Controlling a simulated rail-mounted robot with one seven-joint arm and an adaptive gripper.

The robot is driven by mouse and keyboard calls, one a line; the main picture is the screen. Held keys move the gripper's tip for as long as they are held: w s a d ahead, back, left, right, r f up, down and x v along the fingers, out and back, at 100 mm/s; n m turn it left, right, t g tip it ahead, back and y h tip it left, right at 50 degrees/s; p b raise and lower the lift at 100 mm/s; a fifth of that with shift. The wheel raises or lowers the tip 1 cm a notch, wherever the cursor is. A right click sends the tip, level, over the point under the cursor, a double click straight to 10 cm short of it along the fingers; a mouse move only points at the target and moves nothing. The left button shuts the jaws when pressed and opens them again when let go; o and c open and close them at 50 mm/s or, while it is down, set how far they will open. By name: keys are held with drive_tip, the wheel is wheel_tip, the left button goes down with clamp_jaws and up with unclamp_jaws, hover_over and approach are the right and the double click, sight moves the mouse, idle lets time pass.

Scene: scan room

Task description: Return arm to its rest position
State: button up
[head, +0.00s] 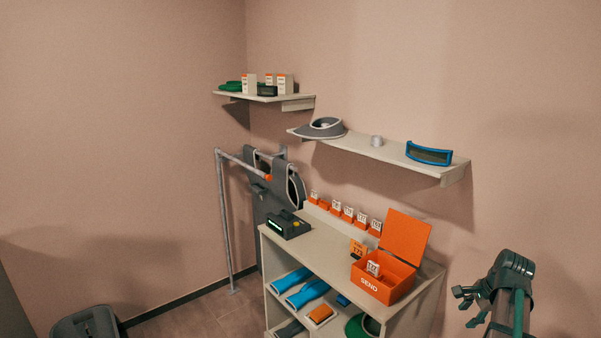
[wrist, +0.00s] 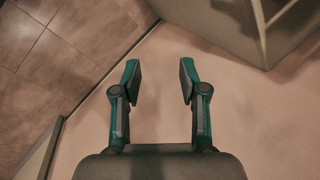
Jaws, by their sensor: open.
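My gripper (wrist: 159,80) is open and empty in the wrist view, with its two teal and grey fingers apart. Bare wall and floor lie beyond the fingers. In the head view my gripper (head: 464,305) is at the lower right, to the right of the shelf unit (head: 325,249) and apart from it. Part of my arm stands upright behind the fingers, and its lower part is cut off by the picture edge.
An open orange box (head: 374,285) stands on the shelf unit's right end, near my gripper. A dark device (head: 288,225) sits at its left end. A wall shelf (head: 385,152) holds a visor (head: 322,128) and blue-framed glasses (head: 428,154). The wall around my arm is bare.

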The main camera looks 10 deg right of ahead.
drive_tip(key=s+a+f+n+g, duration=0.2)
drive_tip(key=s+a+f+n, duration=0.15)
drive_tip(key=a+f, duration=0.6)
drive_tip(key=s+a+f+n+g, duration=0.1)
drive_tip(key=s+a+f+n, duration=0.35)
drive_tip(key=f, duration=0.75)
drive_tip(key=s+a+f+n+g, duration=0.1)
drive_tip(key=a+f+n+g, duration=0.1)
drive_tip(key=a+f+n, duration=0.55)
drive_tip(key=s+a+f+n+g, duration=0.1)
drive_tip(key=s+a+f+g, duration=0.1)
drive_tip(key=s+a+f, duration=0.3)
drive_tip(key=s+a+f+n+g+b, duration=0.1)
drive_tip(key=s+a+f, duration=0.5)
drive_tip(key=s, duration=0.6)
drive_tip(key=s+a+f+n+g, duration=0.1)
drive_tip(key=s+a+f+g, duration=0.1)
drive_tip(key=s+a+f, duration=0.4)
drive_tip(key=s, duration=0.2)
drive_tip(key=shift+s+a+f+n+g+h, duration=0.15)
drive_tip(key=shift+s+f+n+g+h, duration=0.15)
drive_tip(key=shift+s+n+h, duration=0.1)
